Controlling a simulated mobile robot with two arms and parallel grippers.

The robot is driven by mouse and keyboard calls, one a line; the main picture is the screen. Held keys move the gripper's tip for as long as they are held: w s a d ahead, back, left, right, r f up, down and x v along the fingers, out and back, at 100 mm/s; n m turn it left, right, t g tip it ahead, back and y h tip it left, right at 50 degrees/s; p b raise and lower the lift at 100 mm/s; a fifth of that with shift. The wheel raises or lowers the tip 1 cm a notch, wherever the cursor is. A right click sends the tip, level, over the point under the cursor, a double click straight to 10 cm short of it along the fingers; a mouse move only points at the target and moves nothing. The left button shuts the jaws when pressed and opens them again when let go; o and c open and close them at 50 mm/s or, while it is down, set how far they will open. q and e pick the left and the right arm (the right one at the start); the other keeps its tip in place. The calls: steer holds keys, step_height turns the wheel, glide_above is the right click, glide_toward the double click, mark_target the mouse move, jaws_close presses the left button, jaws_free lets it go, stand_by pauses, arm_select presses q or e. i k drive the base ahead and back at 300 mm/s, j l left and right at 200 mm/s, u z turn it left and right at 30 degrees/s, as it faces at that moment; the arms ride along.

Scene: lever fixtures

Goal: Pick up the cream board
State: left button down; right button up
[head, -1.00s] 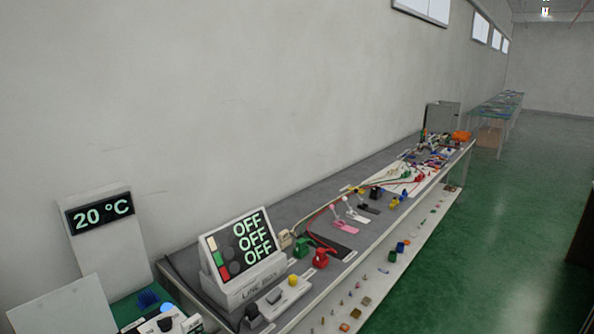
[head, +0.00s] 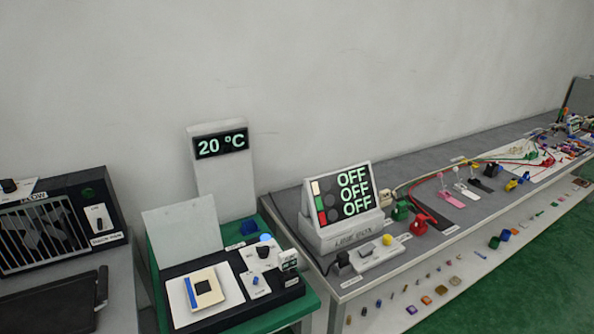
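The cream board (head: 206,301) lies flat on a white plate (head: 234,291) on a black base at the lower middle of the head view. Neither of my grippers is in view, and nothing is touching the board.
A grey-white panel (head: 183,232) stands behind the board. A knob panel (head: 262,256) sits to its right, on the green-topped table (head: 250,325). A "20 °C" display (head: 221,143) stands behind. A grilled black unit (head: 60,222) is at left, and an "OFF" display (head: 340,205) at right.

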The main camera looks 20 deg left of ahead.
mark_target(203, 288)
steer(key=u, duration=1.3)
